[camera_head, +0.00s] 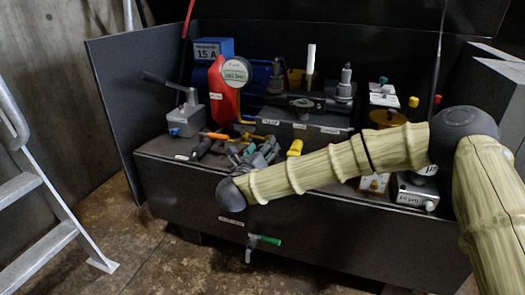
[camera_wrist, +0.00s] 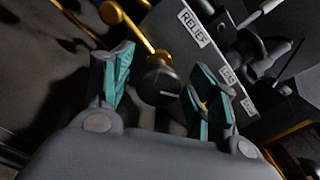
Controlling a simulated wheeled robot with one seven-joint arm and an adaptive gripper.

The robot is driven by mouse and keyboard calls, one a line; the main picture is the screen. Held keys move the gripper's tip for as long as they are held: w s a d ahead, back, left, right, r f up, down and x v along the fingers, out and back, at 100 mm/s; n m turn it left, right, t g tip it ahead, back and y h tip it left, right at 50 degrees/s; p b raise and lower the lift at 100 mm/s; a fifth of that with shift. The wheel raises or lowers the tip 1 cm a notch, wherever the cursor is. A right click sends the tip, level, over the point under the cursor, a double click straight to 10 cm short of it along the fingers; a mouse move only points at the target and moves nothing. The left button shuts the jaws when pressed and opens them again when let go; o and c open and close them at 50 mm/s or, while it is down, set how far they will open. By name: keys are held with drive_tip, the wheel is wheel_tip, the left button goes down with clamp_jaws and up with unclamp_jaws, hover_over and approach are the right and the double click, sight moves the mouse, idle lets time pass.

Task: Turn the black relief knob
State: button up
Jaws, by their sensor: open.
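The black relief knob (camera_wrist: 158,88) shows in the wrist view as a dark round knob on a gold stem, beside a white plate reading RELIEF (camera_wrist: 190,27). My gripper (camera_wrist: 163,78) is open, with its teal-padded fingers on either side of the knob. The knob lies between the fingers, with visible gaps to the pads; I cannot tell its exact depth. In the head view my gripper (camera_head: 256,153) is over the front part of the dark bench, and the knob cannot be made out there.
A red piece with a round gauge (camera_head: 236,72), a grey lever box (camera_head: 186,115) and a blue 15 A box (camera_head: 213,48) stand at the left on the bench (camera_head: 160,150). A yellow part (camera_head: 295,148) is right of my gripper. A green-handled valve (camera_head: 265,239) juts from the bench front.

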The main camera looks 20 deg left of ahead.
drive_tip(key=c, duration=1)
drive_tip(key=shift+r+p, duration=0.15)
drive_tip(key=shift+p, duration=0.45)
drive_tip(key=n+p, duration=0.2)
drive_tip(key=p, duration=0.1)
drive_tip(key=shift+r, duration=0.2)
drive_tip(key=n+p, duration=0.3)
drive_tip(key=p, duration=0.3)
drive_tip(key=shift+a+n, duration=0.1)
drive_tip(key=shift+n, duration=0.2)
drive_tip(key=n+p, duration=0.4)
drive_tip(key=p, duration=0.1)
drive_tip(key=shift+f, duration=0.2)
drive_tip(key=shift+f+n+p, duration=0.25)
drive_tip(key=shift+n+p, duration=0.85)
drive_tip(key=shift+p, duration=0.15)
drive_tip(key=shift+f, duration=0.1)
